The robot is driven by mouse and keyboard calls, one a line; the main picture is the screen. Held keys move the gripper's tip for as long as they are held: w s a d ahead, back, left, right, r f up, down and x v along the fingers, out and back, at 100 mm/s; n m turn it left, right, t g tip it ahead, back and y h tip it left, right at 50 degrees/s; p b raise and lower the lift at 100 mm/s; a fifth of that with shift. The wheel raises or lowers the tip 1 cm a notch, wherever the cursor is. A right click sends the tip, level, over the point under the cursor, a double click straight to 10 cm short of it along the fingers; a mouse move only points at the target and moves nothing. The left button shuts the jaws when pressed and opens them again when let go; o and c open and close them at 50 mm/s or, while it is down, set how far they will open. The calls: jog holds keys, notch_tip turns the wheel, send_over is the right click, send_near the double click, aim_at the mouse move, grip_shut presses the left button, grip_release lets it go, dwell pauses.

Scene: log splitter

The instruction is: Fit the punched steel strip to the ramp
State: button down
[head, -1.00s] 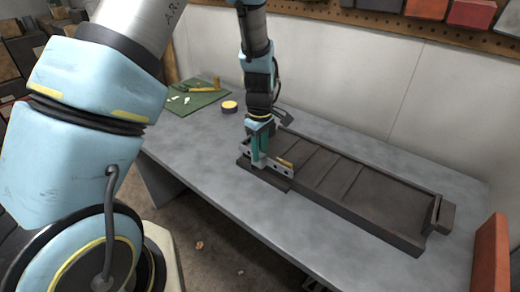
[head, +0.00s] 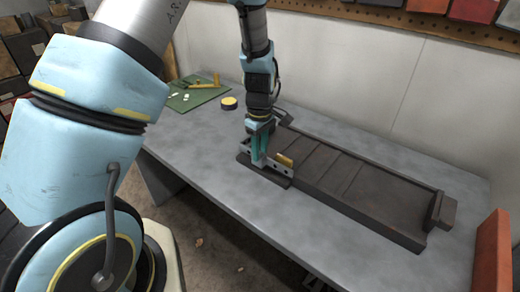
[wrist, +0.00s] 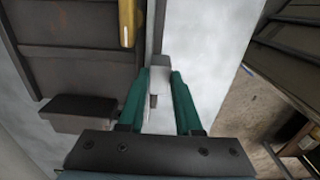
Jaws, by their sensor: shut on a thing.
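The dark ramp (head: 375,199) lies along the table, with crosswise slats on its bed. My gripper (head: 259,161) is over its left end, pointing down. Its green fingers are shut on the punched steel strip (head: 280,170), a pale grey bar with holes on the ramp's near left end. In the wrist view the strip (wrist: 158,76) sits between the fingertips (wrist: 159,88), beside the ramp (wrist: 75,45). I cannot tell whether the strip touches the ramp. A yellow piece (head: 285,160) stands just behind the strip; it also shows in the wrist view (wrist: 127,22).
A green mat (head: 195,95) with a yellow-handled tool and small pale pieces lies at the back left. A round yellow-topped tin (head: 229,103) stands near it. The grey table (head: 200,148) is clear left of the ramp. An orange-red panel (head: 490,258) stands at the right.

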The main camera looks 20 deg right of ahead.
jog(key=shift+f+b, duration=0.65)
jog(key=shift+f, duration=0.5)
jog(key=shift+c, duration=0.2)
grip_release()
jog(key=shift+r, duration=0.25)
jog(key=shift+r+p, duration=2.1)
jog(key=shift+r, duration=0.2)
notch_tip(320, 180, up, 11)
jog(key=b, duration=0.2)
jog(key=shift+f, duration=0.1)
dwell(0.3)
